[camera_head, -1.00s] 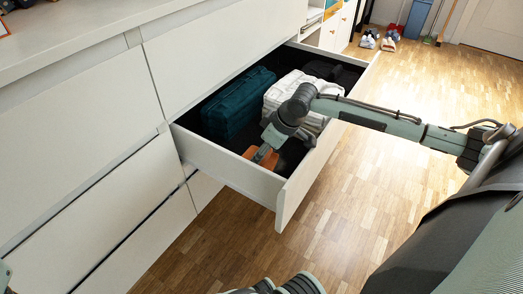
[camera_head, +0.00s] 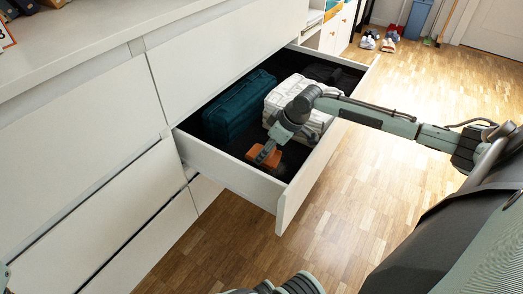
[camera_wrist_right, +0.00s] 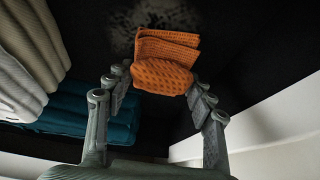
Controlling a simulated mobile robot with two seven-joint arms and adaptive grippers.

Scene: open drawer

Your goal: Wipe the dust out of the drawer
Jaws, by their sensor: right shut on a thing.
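The open drawer (camera_head: 227,167) is white outside with a dark floor. My right gripper (camera_head: 270,148) reaches down into its near end, shut on an orange sponge cloth (camera_head: 264,156). In the right wrist view the folded, textured cloth (camera_wrist_right: 163,78) sits between the fingers of the gripper (camera_wrist_right: 160,88), over the dark floor. A pale grey dust patch (camera_wrist_right: 150,16) shows on the floor just beyond the cloth. Whether the cloth touches the floor is hard to tell. My left gripper is not in view.
Folded teal cloth (camera_head: 238,101) and white cloth (camera_head: 287,95) lie beside each other in the drawer, with dark cloth (camera_head: 325,72) farther back. The drawer walls (camera_head: 310,168) surround the gripper closely. The wooden floor (camera_head: 400,215) at right is clear.

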